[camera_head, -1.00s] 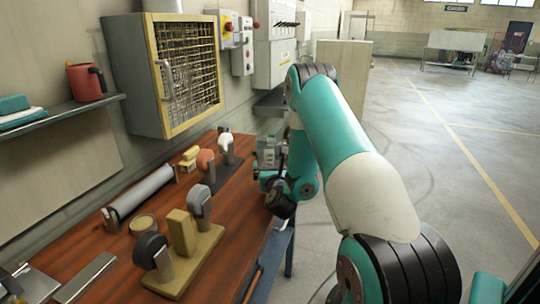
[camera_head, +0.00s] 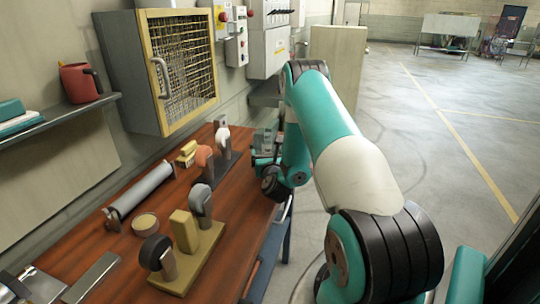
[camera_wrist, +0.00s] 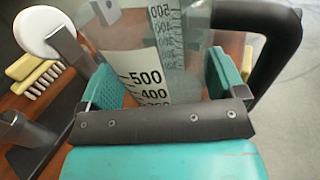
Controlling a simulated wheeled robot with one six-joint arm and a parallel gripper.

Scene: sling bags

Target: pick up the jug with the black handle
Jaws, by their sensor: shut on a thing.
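The handle is outside the right pad. In the head view the jug (camera_head: 264,138) is small, at the far right edge of the workbench, partly hidden by my arm. Whether its base touches the bench cannot be told.
The wooden workbench (camera_head: 120,235) holds brushes, a grey roller (camera_head: 140,190) and upright tools on stands. A white round-headed tool and a yellow brush (camera_wrist: 38,80) are left of the jug. A wire-fronted cabinet (camera_head: 180,70) hangs above. Open floor lies right.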

